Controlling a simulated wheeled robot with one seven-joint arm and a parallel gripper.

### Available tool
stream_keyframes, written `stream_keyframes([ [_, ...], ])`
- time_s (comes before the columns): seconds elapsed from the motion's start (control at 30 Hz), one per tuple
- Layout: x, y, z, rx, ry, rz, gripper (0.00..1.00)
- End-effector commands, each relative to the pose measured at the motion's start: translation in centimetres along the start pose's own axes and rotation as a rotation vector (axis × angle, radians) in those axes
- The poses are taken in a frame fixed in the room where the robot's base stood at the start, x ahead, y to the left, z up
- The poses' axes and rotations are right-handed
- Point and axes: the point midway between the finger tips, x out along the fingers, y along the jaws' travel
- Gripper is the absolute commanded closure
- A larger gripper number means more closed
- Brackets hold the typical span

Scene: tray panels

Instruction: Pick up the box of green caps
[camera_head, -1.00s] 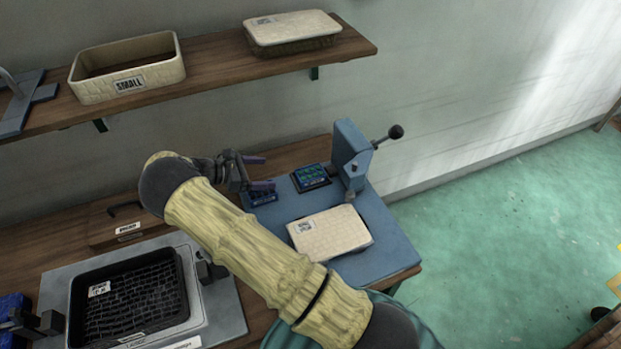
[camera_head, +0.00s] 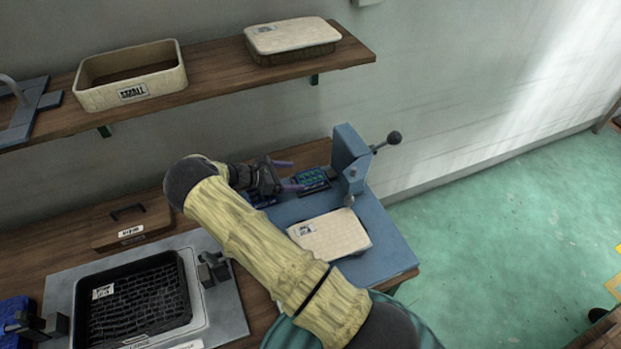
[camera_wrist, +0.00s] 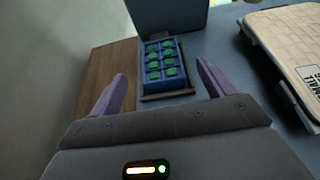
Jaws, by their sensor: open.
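The box of green caps is a small blue box (camera_wrist: 164,64) with rows of round green caps. It sits in a dark holder at the foot of the blue press, and it also shows in the head view (camera_head: 313,178). My gripper (camera_wrist: 160,85) is open, its two purple fingers apart, with the box ahead between and beyond the fingertips. In the head view my gripper (camera_head: 289,176) is just left of the box, and one finger overlaps its left edge. Nothing is held.
The blue press (camera_head: 350,160) with a black-knobbed lever stands right behind the box. A cream lidded tray (camera_head: 330,235) lies in front of it on the blue base. Another dark blue box (camera_head: 262,200) is partly hidden by my gripper. A shelf (camera_head: 210,75) runs above.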

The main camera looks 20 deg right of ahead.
Motion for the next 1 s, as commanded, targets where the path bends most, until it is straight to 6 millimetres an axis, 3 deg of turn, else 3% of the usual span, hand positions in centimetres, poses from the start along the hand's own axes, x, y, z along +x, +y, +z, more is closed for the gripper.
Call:
stream_keyframes([
  [0.17,2.0,0.0,0.1,-0.001,-0.001,0.0,0.18],
  [0.57,2.6,0.0,0.1,-0.001,-0.001,-0.001,0.18],
  [0.9,7.3,0.0,0.1,0.0,-0.001,-0.002,0.18],
  [1.0,7.9,0.0,0.1,-0.001,-0.001,0.0,0.18],
])
